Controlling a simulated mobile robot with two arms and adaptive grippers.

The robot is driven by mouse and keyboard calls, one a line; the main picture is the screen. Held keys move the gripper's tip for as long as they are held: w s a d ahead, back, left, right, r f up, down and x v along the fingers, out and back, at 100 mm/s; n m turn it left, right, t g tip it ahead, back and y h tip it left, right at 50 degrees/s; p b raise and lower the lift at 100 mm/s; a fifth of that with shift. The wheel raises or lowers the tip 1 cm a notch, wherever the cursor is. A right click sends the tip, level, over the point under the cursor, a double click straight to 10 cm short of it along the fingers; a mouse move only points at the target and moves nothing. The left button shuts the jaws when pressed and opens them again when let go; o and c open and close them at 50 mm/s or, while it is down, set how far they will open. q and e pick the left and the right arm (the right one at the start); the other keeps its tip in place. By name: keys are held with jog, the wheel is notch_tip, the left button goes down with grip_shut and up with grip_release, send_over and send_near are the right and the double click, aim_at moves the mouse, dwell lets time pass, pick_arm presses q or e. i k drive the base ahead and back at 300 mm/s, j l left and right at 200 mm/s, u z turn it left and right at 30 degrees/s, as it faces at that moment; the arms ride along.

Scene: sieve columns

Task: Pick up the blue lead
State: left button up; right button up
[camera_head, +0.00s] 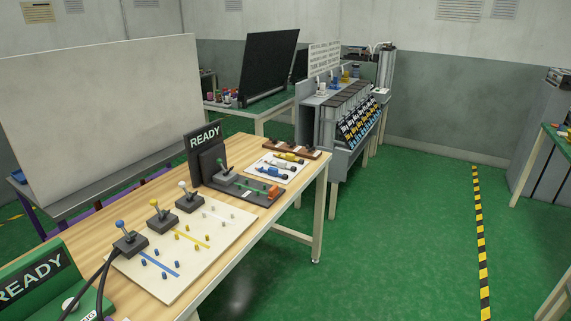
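A small blue item (268,171), which looks like the blue lead, lies on a white mat (255,168) towards the far end of the wooden table (316,170). Its details are too small to make out. A yellow item (287,157) of similar shape lies behind it on the same mat, with small dark pieces close by. Neither of my grippers is in view.
A dark READY panel (205,137) stands left of the mat. Open green floor (400,240) lies right of the table.

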aim_at(271, 171)
jog(key=u, duration=0.35)
jog(key=i+l+u, duration=0.25)
jog(key=u, duration=0.2)
jog(key=i+l+u, duration=0.2)
jog(key=l+u, duration=0.25)
jog(key=i+l+u, duration=0.2)
jog(key=u, duration=0.2)
jog(key=l, duration=0.1)
